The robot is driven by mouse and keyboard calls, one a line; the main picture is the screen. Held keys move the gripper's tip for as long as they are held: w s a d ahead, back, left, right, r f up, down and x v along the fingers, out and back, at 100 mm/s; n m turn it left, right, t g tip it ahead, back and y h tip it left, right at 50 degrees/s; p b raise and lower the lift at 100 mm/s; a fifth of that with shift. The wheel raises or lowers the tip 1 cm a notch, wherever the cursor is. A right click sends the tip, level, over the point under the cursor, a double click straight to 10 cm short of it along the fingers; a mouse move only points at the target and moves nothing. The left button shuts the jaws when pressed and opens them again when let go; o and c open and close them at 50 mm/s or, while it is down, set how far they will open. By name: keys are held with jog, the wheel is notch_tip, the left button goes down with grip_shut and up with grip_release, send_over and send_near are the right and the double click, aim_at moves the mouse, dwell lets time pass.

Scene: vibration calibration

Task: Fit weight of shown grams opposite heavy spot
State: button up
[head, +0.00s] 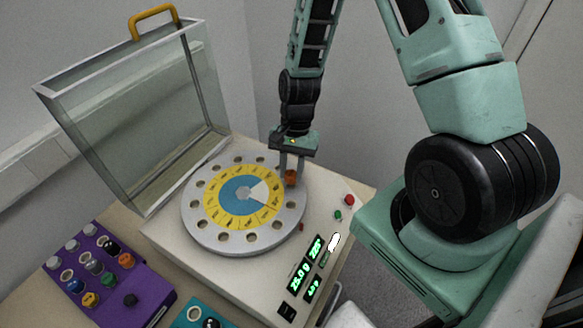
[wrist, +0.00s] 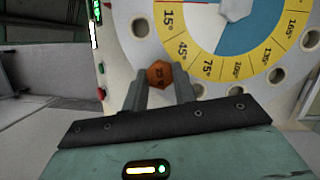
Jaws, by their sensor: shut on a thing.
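My gripper (head: 291,166) is shut on an orange-brown hexagonal weight (head: 291,177) at the right rear rim of the grey disc (head: 213,240). In the wrist view the weight (wrist: 159,74) sits between the fingertips, near the 45° and 75° marks; its label is small, perhaps 25 g. I cannot tell its height above the disc. The disc has a ring of round holes and a yellow degree ring (head: 212,211) around a blue centre with a pale wedge (head: 259,192). The green display (head: 298,277) seems to read 25.0 g, with 225° beside it.
The clear cover (head: 140,110) with a yellow handle stands raised behind the disc. A purple rack (head: 140,290) with several coloured weights is at lower left, and a teal block (head: 188,317) at the front. Red (head: 350,200) and green buttons are on the machine's right.

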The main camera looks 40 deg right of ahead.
jog(key=shift+f+b, duration=0.6)
jog(key=shift+f, duration=0.25)
dwell(0.4)
jog(key=o, duration=1)
jog(key=b+v, duration=0.3)
jog(key=v, duration=1.4)
jog(key=shift+w+r, duration=0.1)
jog(key=shift+r, duration=0.15)
jog(key=s+a+n+h+b, duration=0.1)
jog(key=s+a+n, duration=0.35)
jog(key=a, duration=0.35)
jog(key=s+a+n+h+b, duration=0.1)
jog(key=s+a+n+b, duration=0.1)
jog(key=s+a+n, duration=0.55)
jog(key=s+n, duration=0.1)
jog(key=s+a+f+n+t, duration=0.1)
jog(key=s+a+n, duration=0.1)
jog(key=s+a, duration=0.1)
jog(key=s+a+n+t+b, duration=0.1)
jog(key=s+a+n, duration=0.2)
jog(key=shift+s+a+f+n, duration=0.15)
jog(key=shift+a+n, duration=0.05)
jog(key=shift+n, duration=0.1)
